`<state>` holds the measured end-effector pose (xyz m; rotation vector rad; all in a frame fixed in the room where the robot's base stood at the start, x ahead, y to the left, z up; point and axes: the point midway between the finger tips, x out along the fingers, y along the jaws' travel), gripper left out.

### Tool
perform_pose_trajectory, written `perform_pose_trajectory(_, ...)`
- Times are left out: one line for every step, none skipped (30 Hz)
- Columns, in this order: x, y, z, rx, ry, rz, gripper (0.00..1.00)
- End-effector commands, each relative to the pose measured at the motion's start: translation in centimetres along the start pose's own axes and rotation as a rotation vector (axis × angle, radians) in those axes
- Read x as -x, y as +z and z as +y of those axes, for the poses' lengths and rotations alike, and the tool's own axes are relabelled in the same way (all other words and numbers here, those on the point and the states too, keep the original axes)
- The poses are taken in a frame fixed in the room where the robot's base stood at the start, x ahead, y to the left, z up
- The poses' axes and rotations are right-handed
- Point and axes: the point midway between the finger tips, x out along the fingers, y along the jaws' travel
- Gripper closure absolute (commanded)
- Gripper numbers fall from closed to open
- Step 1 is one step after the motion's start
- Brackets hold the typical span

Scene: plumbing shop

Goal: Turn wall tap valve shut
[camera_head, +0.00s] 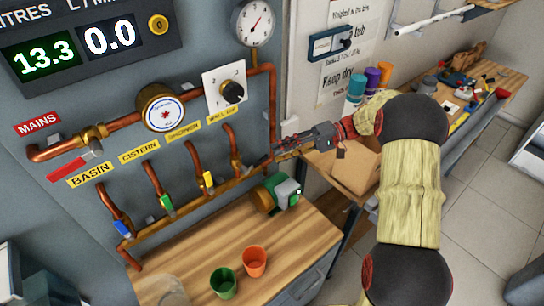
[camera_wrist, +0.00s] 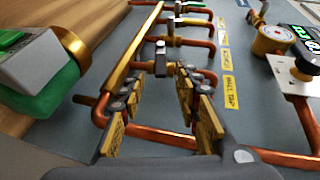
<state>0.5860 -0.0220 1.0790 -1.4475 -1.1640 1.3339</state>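The wall tap valve (camera_head: 236,163) is the rightmost of the branch valves on the copper pipework, below the yellow WALL TAP label (camera_head: 222,117). That label also shows in the wrist view (camera_wrist: 230,92). My gripper (camera_head: 274,156) reaches in from the right, close beside this valve. In the wrist view my gripper (camera_wrist: 172,72) has its two fingers apart, with their tips at the wall tap branch pipe (camera_wrist: 206,75).
Valves with blue (camera_head: 122,228), green (camera_head: 167,205) and yellow (camera_head: 209,181) handles stand to the left. A green-and-grey pump (camera_head: 280,192) sits on the bench below my gripper. Green (camera_head: 223,283) and orange (camera_head: 254,262) cups stand in front. A cardboard box (camera_head: 350,165) is right.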

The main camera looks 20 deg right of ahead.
Motion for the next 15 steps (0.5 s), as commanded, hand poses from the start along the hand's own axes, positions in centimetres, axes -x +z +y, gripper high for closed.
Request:
perform_pose_trajectory(0.37, 0.01, 0.02, -0.001, 0.0, 0.001, 0.67)
perform_pose_trajectory(0.5, 0.02, 0.02, -0.001, 0.0, 0.0, 0.67)
perform_pose_trajectory(0.61, 0.03, 0.01, -0.001, 0.0, 0.0, 0.67)
perform_pose_trajectory(0.66, 0.04, 0.01, -0.001, 0.0, -0.001, 0.67)
perform_pose_trajectory(0.69, 0.04, 0.01, -0.001, 0.0, -0.001, 0.67)
perform_pose_trajectory(0.69, 0.04, 0.01, -0.001, 0.0, -0.001, 0.67)
perform_pose_trajectory(0.69, 0.04, 0.0, 0.0, 0.0, -0.001, 0.67)
perform_pose_trajectory(0.68, 0.04, 0.0, 0.0, 0.0, -0.001, 0.67)
perform_pose_trajectory(0.67, 0.03, 0.0, 0.0, 0.0, -0.001, 0.67)
perform_pose_trajectory(0.67, 0.03, 0.0, 0.0, 0.0, -0.001, 0.67)
perform_pose_trajectory(0.67, 0.03, 0.0, 0.0, 0.0, -0.001, 0.69)
perform_pose_trajectory(0.65, 0.02, -0.05, 0.0, 0.0, -0.001, 0.71)
perform_pose_trajectory(0.6, 0.01, -0.15, 0.0, 0.0, -0.002, 0.73)
perform_pose_trajectory(0.53, -0.01, -0.33, 0.001, 0.0, -0.004, 0.74)
perform_pose_trajectory(0.37, -0.06, -0.71, 0.002, 0.0, -0.008, 0.77)
